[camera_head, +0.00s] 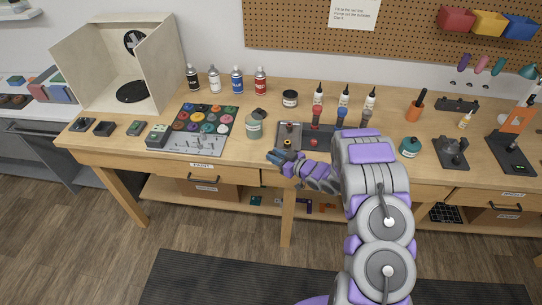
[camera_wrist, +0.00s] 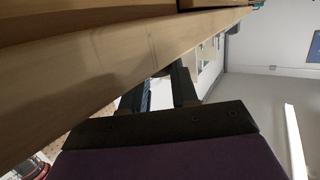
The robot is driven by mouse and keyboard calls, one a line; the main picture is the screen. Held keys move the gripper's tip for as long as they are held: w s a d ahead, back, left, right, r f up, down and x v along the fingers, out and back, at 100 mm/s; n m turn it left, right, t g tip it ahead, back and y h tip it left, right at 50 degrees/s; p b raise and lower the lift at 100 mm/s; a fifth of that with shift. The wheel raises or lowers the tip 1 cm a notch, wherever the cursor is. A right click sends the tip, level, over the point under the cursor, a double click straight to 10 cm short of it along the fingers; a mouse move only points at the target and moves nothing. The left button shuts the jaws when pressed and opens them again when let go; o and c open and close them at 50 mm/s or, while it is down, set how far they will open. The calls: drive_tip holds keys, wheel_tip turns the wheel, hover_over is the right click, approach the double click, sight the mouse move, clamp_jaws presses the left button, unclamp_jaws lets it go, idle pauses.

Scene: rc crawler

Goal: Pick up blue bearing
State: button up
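I cannot make out a blue bearing for certain in either view. My gripper (camera_head: 277,158) is at the front edge of the wooden workbench (camera_head: 232,173) in the head view, just in front of a grey tray (camera_head: 283,128) with small parts. In the wrist view my gripper (camera_wrist: 165,82) shows two dark fingers with a gap between them and nothing held. The bench edge (camera_wrist: 90,75) runs diagonally close by the fingers there. My arm hides part of the bench to the right of the tray.
A grey-green jar (camera_head: 254,126) stands left of the tray. A board of coloured paint pots (camera_head: 206,118) lies farther left. Several white bottles, one here (camera_head: 344,96), stand behind the tray. A teal jar (camera_head: 409,147) is right of my arm. Open floor lies in front of the bench.

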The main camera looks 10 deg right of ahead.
drive_tip(key=shift+a, duration=0.1)
clamp_jaws()
drive_tip(key=shift+r, duration=0.1)
drive_tip(key=shift+r, duration=0.6)
wheel_tip(320, 180, up, 3)
drive_tip(key=shift+f+p, duration=0.15)
drive_tip(key=shift+p, duration=0.45)
drive_tip(key=s+a, duration=0.3)
drive_tip(key=s, duration=0.4)
drive_tip(key=s+a+r+p, duration=0.1)
drive_tip(key=s+a, duration=0.3)
drive_tip(key=s, duration=0.3)
drive_tip(key=shift+a, duration=0.25)
drive_tip(key=shift+s, duration=0.1)
